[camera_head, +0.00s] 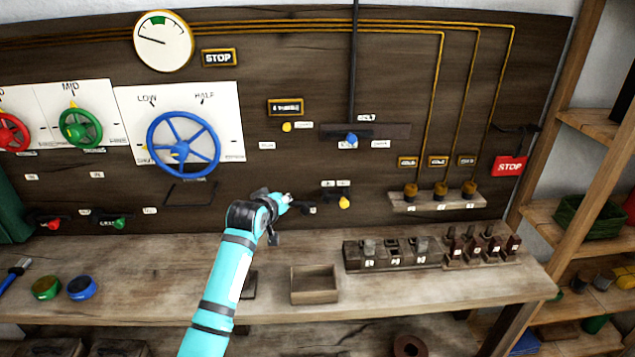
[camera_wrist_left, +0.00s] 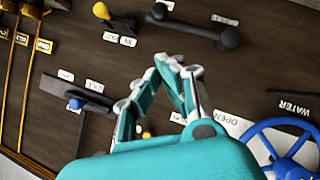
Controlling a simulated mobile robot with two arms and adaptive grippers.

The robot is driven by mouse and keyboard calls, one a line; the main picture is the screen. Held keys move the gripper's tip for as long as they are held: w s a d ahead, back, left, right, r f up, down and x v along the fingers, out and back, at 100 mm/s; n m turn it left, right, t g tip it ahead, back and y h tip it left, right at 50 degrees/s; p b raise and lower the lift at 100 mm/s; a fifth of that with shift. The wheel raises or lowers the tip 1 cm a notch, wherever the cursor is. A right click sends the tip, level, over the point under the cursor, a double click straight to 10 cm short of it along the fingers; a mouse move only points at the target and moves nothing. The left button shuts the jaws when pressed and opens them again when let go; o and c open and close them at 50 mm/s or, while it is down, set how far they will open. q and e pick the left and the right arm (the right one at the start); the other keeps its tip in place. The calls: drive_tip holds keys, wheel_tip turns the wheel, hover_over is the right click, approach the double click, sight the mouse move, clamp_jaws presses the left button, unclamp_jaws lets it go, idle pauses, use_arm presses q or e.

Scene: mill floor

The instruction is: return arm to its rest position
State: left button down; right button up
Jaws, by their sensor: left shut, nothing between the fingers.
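My left arm rises from the bottom middle of the head view, in teal with dark bands. Its gripper (camera_head: 287,199) is in front of the wooden control panel (camera_head: 270,65), below the row of small labels. In the left wrist view the same gripper (camera_wrist_left: 178,62) has its fingertips together, with nothing held. A dark lever with a round end (camera_wrist_left: 229,38) is close beyond the fingertips in that view; whether they touch it I cannot tell. My right gripper is not in view.
A blue handwheel (camera_head: 183,144) is left of the gripper. A yellow knob (camera_head: 344,203) and blue-knobbed lever (camera_head: 351,139) are to its right. The workbench (camera_head: 290,325) below carries an open wooden box (camera_head: 314,296) and a dark rack (camera_head: 350,256). Shelves stand at right.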

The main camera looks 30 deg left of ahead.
use_arm(q)
drive_tip(key=shift+s, duration=0.1)
drive_tip(key=s+d+f+m+g+h, duration=0.1)
drive_tip(key=s+d+f+m+g, duration=0.15)
drive_tip(key=s+d+f, duration=0.45)
drive_tip(key=s+d+f+m+g, duration=0.2)
drive_tip(key=s+d+f+m, duration=0.3)
drive_tip(key=s, duration=0.4)
drive_tip(key=s+d+f+m+g+h, duration=0.1)
drive_tip(key=s+d+m, duration=0.15)
drive_tip(key=s, duration=0.55)
drive_tip(key=s+d+f+m+g, duration=0.15)
drive_tip(key=s+d, duration=0.25)
drive_tip(key=s, duration=0.4)
drive_tip(key=s+d+f+m+g+h, duration=0.15)
drive_tip(key=s+d, duration=0.25)
drive_tip(key=s, duration=0.4)
wheel_tip(320, 180, down, 31)
drive_tip(key=s+g+b, duration=0.2)
drive_tip(key=b, duration=0.2)
drive_tip(key=s+a+f+b, duration=0.2)
drive_tip(key=s+a+f, duration=0.1)
drive_tip(key=s+f, duration=1.3)
drive_tip(key=shift+s+a+f+n+g+y, duration=0.15)
drive_tip(key=shift+f+n+g+y, duration=0.2)
drive_tip(key=shift+f+g, duration=0.15)
